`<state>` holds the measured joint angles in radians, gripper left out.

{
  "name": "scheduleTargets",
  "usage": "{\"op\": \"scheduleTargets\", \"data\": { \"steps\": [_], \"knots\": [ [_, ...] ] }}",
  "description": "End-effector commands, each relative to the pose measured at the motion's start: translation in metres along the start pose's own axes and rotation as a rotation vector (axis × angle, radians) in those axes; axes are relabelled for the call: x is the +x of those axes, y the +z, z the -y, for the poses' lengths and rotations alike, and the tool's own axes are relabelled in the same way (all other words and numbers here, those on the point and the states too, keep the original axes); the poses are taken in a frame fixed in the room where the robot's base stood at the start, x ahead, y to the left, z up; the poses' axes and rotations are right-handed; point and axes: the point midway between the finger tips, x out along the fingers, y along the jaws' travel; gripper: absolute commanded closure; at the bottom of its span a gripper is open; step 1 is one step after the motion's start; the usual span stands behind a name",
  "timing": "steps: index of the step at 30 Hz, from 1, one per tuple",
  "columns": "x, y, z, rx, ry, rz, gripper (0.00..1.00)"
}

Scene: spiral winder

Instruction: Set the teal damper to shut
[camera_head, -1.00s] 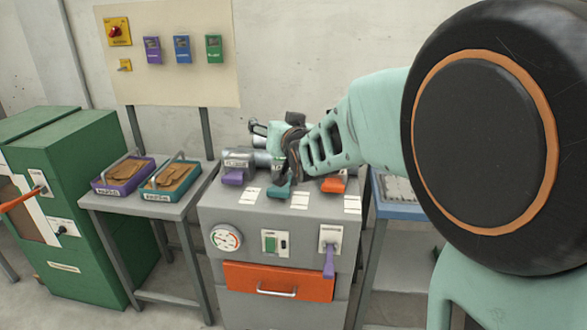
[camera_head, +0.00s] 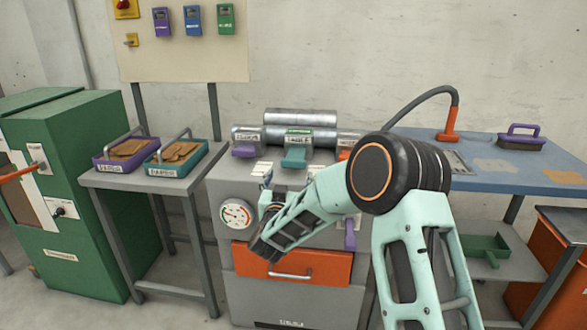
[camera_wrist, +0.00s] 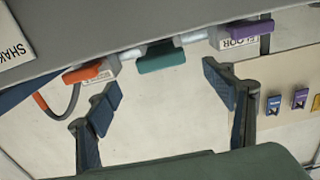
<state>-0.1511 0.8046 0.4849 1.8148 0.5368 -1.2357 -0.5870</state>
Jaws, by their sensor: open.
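The teal damper (camera_head: 294,158) is a teal tab in the middle of the row on top of the grey machine, under a small white label. In the wrist view, the teal damper (camera_wrist: 162,58) lies between the orange and purple tabs, beyond the fingertips and apart from them. My gripper (camera_wrist: 163,78) is open and empty, its two dark fingers spread wide. In the head view, my gripper (camera_head: 266,186) is low in front of the machine's front edge, partly hidden by my wrist.
A purple tab (camera_head: 244,151) is left of the teal one; an orange tab (camera_head: 345,154) is right of it, partly behind my arm. The front has a gauge (camera_head: 236,214), a purple lever (camera_head: 350,236) and an orange drawer (camera_head: 320,266). A tray table stands left, a blue bench right.

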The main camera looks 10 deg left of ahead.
Motion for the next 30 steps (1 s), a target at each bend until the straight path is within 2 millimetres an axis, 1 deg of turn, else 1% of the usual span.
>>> {"op": "scheduleTargets", "data": {
  "steps": [1, 9, 15, 21, 30],
  "knots": [
    [0.009, 0.001, -0.001, 0.002, 0.003, -0.001, 0.25],
    [0.055, 0.002, 0.0, 0.002, 0.0, 0.0, 0.25],
    [0.078, 0.001, 0.001, 0.002, -0.001, 0.0, 0.25],
    [0.088, 0.0, 0.0, 0.001, -0.002, 0.001, 0.25],
    [0.089, 0.0, 0.001, 0.0, -0.003, 0.0, 0.26]
  ]
}}
